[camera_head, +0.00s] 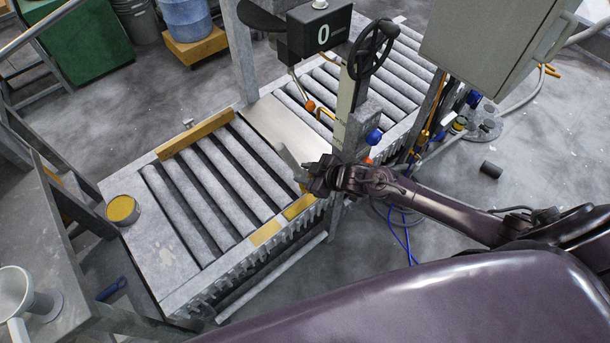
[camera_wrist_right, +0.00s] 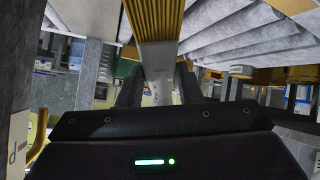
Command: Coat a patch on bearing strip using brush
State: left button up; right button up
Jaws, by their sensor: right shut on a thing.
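My right gripper (camera_head: 312,178) is shut on a brush (camera_head: 290,160) above the front edge of the roller conveyor, near the press column. In the right wrist view the brush (camera_wrist_right: 157,55) has ribbed yellow bristles, a grey ferrule and a pale handle between the fingers (camera_wrist_right: 158,90). Two yellow patches, a nearer one (camera_head: 265,233) and a farther one (camera_head: 299,206), lie along the conveyor's front rail, apparently the bearing strip. Whether the bristles touch it cannot be told. An open tin (camera_head: 123,210) with yellow contents stands at the conveyor's left end. My left gripper is not in view.
The press column with a handwheel (camera_head: 372,50) and a display (camera_head: 320,32) reading 0 rises just behind the gripper. A grey cabinet (camera_head: 490,45) stands at the right. A yellow bar (camera_head: 196,134) lies along the conveyor's far edge. A blue pail (camera_head: 187,18) stands behind.

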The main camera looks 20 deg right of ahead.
notch_tip(320, 180, up, 2)
jog(key=shift+w+p, duration=0.1)
jog(key=shift+p, duration=0.45)
jog(key=shift+r+p, duration=0.5)
jog(key=shift+r, duration=0.15)
